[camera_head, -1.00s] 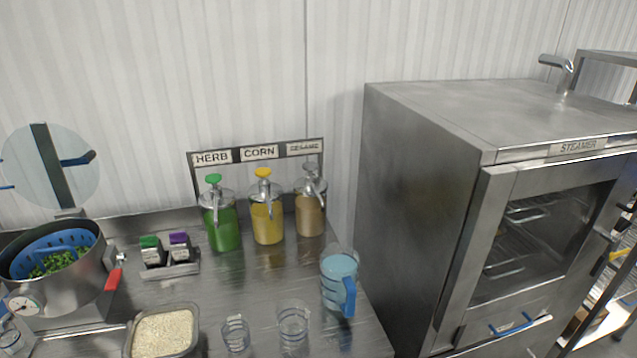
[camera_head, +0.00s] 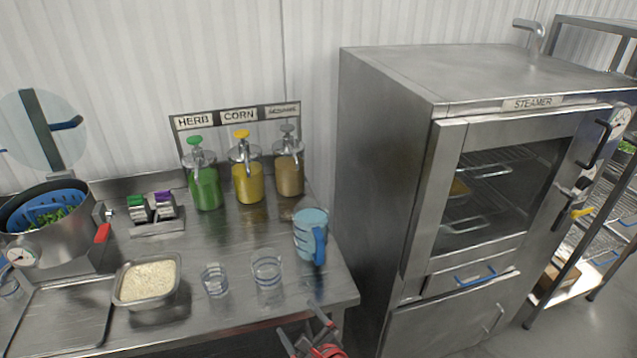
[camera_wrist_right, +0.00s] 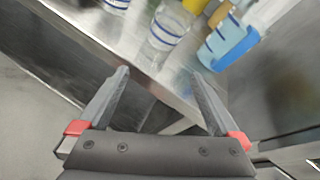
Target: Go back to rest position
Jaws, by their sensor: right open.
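My right gripper (camera_head: 306,332) shows at the bottom of the head view, in front of the table's front edge. It is open and empty. In the right wrist view its two fingers (camera_wrist_right: 165,95) are spread apart, with the table edge and glasses beyond them. The blue jug (camera_head: 309,236) stands near the table's right end. Two clear measuring glasses stand left of it, a larger one (camera_head: 267,268) and a smaller one (camera_head: 215,280). My left gripper is not in view.
A steel tray of rice (camera_head: 115,295) and a pot with a blue basket (camera_head: 52,243) stand on the left. Herb, corn and sesame dispensers (camera_head: 247,183) stand at the back. The steamer (camera_head: 385,165) stands to the right, past a narrow gap. Free floor shows at the lower right.

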